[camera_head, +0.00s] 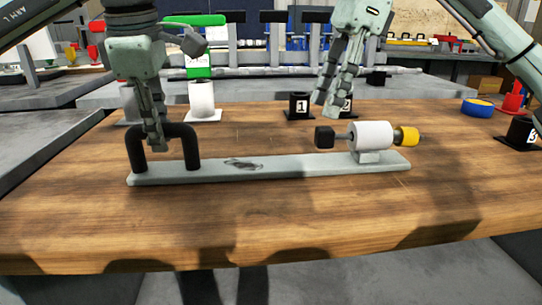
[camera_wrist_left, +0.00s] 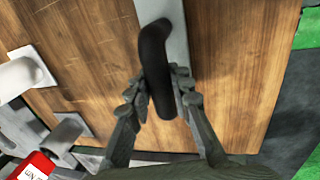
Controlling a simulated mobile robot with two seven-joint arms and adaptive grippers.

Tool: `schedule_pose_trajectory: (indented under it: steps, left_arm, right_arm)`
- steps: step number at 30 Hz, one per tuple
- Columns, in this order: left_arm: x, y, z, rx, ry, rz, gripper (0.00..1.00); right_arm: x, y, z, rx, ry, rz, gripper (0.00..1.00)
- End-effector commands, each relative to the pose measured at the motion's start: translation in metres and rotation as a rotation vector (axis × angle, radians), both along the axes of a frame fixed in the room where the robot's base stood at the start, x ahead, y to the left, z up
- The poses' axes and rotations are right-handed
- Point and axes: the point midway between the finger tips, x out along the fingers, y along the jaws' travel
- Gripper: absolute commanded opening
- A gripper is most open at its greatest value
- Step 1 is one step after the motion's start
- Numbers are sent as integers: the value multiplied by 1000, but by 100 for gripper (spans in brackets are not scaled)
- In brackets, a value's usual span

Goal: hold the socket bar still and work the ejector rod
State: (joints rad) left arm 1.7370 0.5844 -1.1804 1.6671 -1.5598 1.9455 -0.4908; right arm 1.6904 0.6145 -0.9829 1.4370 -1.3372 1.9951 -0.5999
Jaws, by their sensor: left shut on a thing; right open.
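The socket bar (camera_head: 290,168) is a long pale grey bar lying flat on the wooden table, with a black U-shaped handle (camera_head: 191,150) at its left end. My left gripper (camera_head: 155,140) is shut on the handle; the left wrist view shows its fingers on both sides of the black handle (camera_wrist_left: 158,70). Near the bar's right end a white cylinder (camera_head: 371,135) sits on a small block. A rod runs through it, with a black square knob (camera_head: 325,136) on its left and a yellow end (camera_head: 406,136) on its right. My right gripper (camera_head: 328,108) is open and empty, above and behind the black knob.
Behind the bar stand a white cylinder on a plate (camera_head: 202,100) and a black holder marked 1 (camera_head: 299,105), with another black holder partly behind my right gripper. A blue and yellow ring (camera_head: 477,107) and a black holder (camera_head: 522,131) are at the right. The table front is clear.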

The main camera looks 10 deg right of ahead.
Motion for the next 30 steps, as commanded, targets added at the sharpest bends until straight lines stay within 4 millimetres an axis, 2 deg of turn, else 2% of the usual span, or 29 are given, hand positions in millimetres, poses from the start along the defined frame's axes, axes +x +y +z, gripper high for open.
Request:
schedule_pose_trajectory:
  steps: [3, 10, 11, 16, 25, 30]
  left_arm:
    - [0, 1, 1, 2, -1, 2, 0]
    - [0, 1, 1, 1, -1, 1, 0]
    - [0, 1, 1, 1, -1, 1, 24]
    - [0, 0, 1, 0, -1, 1, 45]
    - [0, 0, 1, 0, -1, 0, 45]
    - [-3, 0, 19, -1, -3, 0, 45]
  right_arm:
    - [0, 0, 6, 1, -1, 1, 52]
    - [0, 0, 6, 0, 0, 0, 52]
    - [0, 0, 6, 0, 0, 0, 52]
    - [0, 0, 6, 0, 0, 0, 52]
    - [0, 0, 6, 0, 0, 0, 52]
    - [0, 0, 6, 0, 0, 0, 52]
